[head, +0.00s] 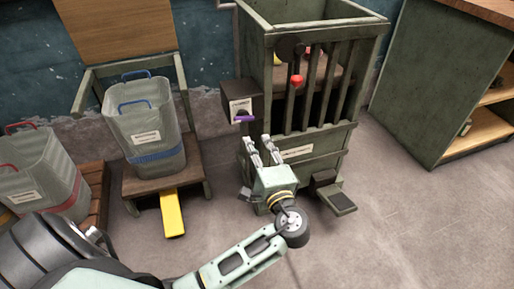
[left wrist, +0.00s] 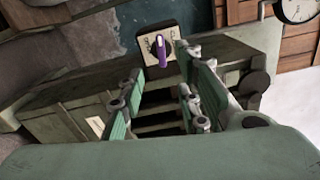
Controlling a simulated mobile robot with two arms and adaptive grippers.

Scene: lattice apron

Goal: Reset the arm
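My left gripper (head: 259,142) is in front of the slatted green crate-like machine (head: 310,152). Its green-padded fingers stand apart with an empty gap between them in the left wrist view (left wrist: 160,95). A dark control box (head: 238,95) with a pale face and a purple knob (head: 244,118) is fixed to the machine's left side. The dial lettering is too small to read. My right gripper is not in view.
Two clear bins with labels stand at left, one on a wooden chair-like stand (head: 165,172) with a yellow strip (head: 172,213). A pedal (head: 335,198) juts from the machine's base. A green shelf unit (head: 440,90) is at right. Floor is clear at lower right.

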